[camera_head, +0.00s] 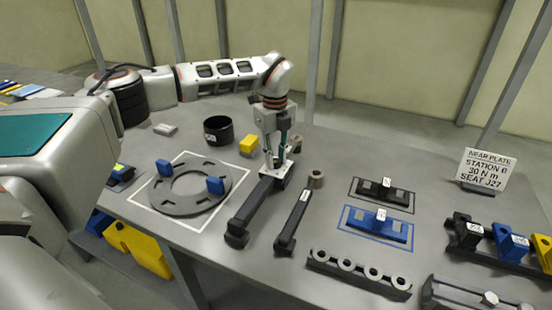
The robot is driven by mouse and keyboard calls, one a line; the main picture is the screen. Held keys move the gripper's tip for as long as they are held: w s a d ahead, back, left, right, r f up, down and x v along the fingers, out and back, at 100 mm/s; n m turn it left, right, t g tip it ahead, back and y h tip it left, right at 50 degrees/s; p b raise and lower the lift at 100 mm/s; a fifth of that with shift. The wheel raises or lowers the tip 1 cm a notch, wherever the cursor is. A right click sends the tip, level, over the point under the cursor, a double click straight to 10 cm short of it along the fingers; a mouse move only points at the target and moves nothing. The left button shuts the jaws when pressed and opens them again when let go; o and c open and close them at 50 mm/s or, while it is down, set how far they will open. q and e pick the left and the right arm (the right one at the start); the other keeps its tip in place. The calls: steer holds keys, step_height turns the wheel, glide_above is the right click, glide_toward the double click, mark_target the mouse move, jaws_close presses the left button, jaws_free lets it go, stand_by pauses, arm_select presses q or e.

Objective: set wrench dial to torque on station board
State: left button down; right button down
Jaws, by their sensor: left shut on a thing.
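A long dark wrench (254,207) lies on the grey table, its head towards the front and its far end under my left gripper. My left gripper (276,167) points down from above and is shut on the wrench dial at that far end. The fingers mostly hide the dial, and its setting cannot be read. The station board (486,168) stands upright at the right and reads "NEAR PLATE", a station line, "30 N m" and "SEAT J27". My right gripper is not in view.
A dark ring plate (177,200) with blue blocks lies left of the wrench. A smaller dark bar (292,222) lies close on its right. A black cup (218,130) and yellow block (249,144) stand behind. A socket rail (358,277) and blue fixture (376,224) sit at right.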

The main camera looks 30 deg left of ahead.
mark_target(276, 161)
arm_select(q)
steer(key=n, duration=0.3)
steer(key=shift+n+b, duration=0.3)
steer(key=shift+s+n+b, duration=0.1)
steer(key=shift+n+b, duration=0.2)
steer(key=shift+n, duration=1.5)
steer(key=c, duration=1.8)
jaws_free()
steer(key=shift+r, duration=0.1)
step_height(276, 161, up, 12)
steer(key=shift+f, duration=0.1)
